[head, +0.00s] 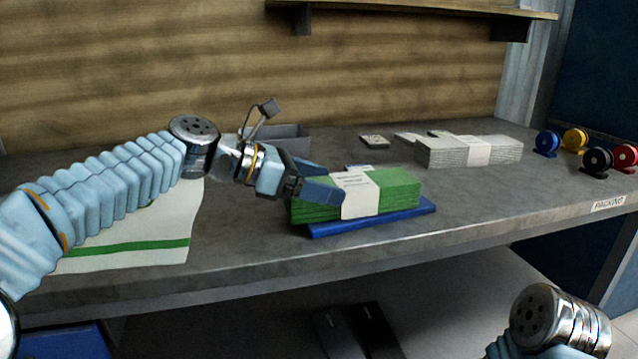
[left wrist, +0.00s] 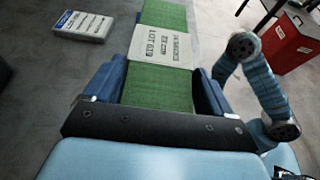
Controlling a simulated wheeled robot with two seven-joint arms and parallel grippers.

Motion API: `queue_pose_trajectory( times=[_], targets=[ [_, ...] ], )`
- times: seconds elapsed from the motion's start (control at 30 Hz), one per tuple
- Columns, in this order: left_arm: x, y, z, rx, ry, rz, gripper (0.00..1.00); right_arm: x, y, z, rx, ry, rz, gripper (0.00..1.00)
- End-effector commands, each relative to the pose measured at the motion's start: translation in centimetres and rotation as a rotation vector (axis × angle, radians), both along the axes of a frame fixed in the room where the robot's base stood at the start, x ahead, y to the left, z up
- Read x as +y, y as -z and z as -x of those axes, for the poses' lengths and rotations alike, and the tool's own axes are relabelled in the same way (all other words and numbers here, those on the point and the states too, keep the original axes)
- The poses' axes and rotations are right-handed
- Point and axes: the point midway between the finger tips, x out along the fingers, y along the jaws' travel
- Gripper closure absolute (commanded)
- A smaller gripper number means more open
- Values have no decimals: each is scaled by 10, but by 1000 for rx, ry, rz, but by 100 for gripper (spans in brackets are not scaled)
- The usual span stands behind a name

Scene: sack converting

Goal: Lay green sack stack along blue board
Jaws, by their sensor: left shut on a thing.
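The green sack stack (head: 402,188) has a white paper band with print around its middle. It lies over the blue board (head: 398,217) on the grey table, roughly lengthwise along it. The board's front edge and right end show from under the stack. My left gripper (head: 330,186) is shut on the green sack stack at its left end. In the left wrist view the fingers (left wrist: 159,88) stand on both sides of the green stack (left wrist: 157,92). My right gripper is not in view; only part of my right arm shows at the lower right.
A white banded stack (head: 468,150) lies behind to the right. Coloured reels (head: 575,139) stand at the right end. A white sheet with a green stripe (head: 140,240) lies at the left. A grey bin (head: 290,138) stands behind my left gripper. The table (head: 480,205) is clear right of the board.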

Motion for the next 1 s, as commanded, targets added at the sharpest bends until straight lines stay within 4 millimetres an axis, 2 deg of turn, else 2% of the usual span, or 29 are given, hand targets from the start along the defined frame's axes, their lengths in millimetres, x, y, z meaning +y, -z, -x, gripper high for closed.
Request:
queue_pose_trajectory(
  times=[0.03,0.07,0.13,0.17,0.47,0.57,0.8,1.0],
  targets=[
    [0,1,0,-1,0,2,64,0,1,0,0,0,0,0],
    [0,2,0,1,0,0,13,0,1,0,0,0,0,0],
    [0,1,0,0,0,0,2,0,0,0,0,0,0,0],
    [0,1,0,0,0,0,0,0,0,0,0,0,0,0],
    [4,-3,1,0,-1,0,0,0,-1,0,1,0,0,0],
    [18,-9,5,-1,-4,0,0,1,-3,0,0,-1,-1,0],
    [67,-31,20,-2,-5,0,0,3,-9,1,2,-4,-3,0],
    [96,-43,31,0,-3,0,0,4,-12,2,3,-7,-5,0]
  ],
)
